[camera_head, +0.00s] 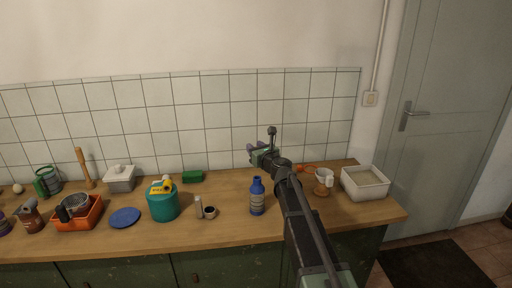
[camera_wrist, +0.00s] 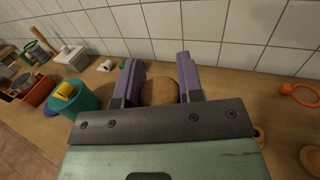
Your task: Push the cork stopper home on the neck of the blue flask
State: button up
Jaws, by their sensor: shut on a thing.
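The blue flask (camera_head: 257,197) stands upright on the wooden worktop, with a pale label and no stopper visible on its neck. My gripper (camera_head: 253,149) is raised above and apart from the flask in the head view. In the wrist view its two purple fingers (camera_wrist: 160,88) are shut on a brown, rounded piece that looks like the cork stopper (camera_wrist: 160,92). The cork's lower part is hidden behind the gripper body. The flask does not show in the wrist view, and the cork cannot be made out in the head view.
A teal canister (camera_head: 163,205) with a yellow item on top stands left of the flask. A small dark-topped cup (camera_head: 209,212) is nearer. A tiled wall stands behind.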

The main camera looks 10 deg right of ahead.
jog(key=shift+f+b, duration=2.8)
jog(key=shift+f, duration=0.15)
jog(key=shift+f+b, duration=1.9)
jog(key=shift+b, duration=0.15)
jog(key=o, duration=1.5)
jog(key=shift+r, duration=0.1)
